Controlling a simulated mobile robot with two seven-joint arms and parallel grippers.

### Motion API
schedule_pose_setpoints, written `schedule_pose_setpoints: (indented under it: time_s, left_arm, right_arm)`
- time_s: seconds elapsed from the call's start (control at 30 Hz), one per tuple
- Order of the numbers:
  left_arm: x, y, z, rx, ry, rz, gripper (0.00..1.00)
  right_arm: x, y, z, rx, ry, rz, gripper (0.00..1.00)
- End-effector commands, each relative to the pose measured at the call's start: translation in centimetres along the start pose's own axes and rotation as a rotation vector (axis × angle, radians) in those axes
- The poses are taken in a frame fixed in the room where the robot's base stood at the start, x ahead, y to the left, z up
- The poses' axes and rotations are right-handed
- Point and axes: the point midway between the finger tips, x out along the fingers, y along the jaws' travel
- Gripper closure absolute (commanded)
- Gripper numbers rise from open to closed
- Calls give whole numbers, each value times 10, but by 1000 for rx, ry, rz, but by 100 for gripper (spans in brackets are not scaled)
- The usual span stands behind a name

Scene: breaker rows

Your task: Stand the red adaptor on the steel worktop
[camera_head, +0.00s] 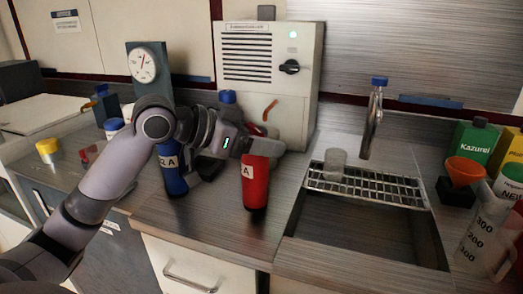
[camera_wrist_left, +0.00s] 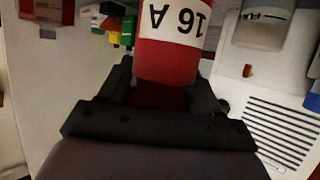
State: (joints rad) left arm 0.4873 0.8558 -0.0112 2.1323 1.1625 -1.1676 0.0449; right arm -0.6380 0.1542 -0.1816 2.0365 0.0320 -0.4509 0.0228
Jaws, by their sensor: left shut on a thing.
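The red adaptor (camera_head: 256,188) is a red cylinder with a white label ending in "A". It is upright over the front part of the steel worktop (camera_head: 215,225), left of the sink. I cannot tell whether its base touches the worktop. My left gripper (camera_head: 262,147) is shut on its upper end. In the left wrist view the red adaptor (camera_wrist_left: 168,62) sits between the fingers of my left gripper (camera_wrist_left: 160,95), with its "16 A" label upside down. The fingers hide part of it. My right gripper is not in view.
A blue adaptor (camera_head: 173,180) stands left of the red one. A sink (camera_head: 360,235) with a rack (camera_head: 385,190) and a glass (camera_head: 334,165) is to the right. A vented box (camera_head: 267,80) stands behind. A jug and funnel (camera_head: 466,170) are at far right.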

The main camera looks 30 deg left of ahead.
Motion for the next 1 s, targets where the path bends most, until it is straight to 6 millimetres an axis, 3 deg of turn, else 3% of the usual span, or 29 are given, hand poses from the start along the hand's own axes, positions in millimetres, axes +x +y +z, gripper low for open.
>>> schedule_pose_setpoints:
  time_s: [0.1,0.5,0.53,0.6,1.0]
  left_arm:
    - [5,0,12,0,5,0,100]
    - [6,0,16,1,4,-1,100]
    - [7,0,17,0,0,0,30]
    - [7,0,17,0,1,0,11]
    - [2,-1,15,0,0,-2,11]
  right_arm:
    - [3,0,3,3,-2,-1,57]
    - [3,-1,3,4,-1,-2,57]
    - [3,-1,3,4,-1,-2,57]
    - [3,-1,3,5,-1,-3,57]
    - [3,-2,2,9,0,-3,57]
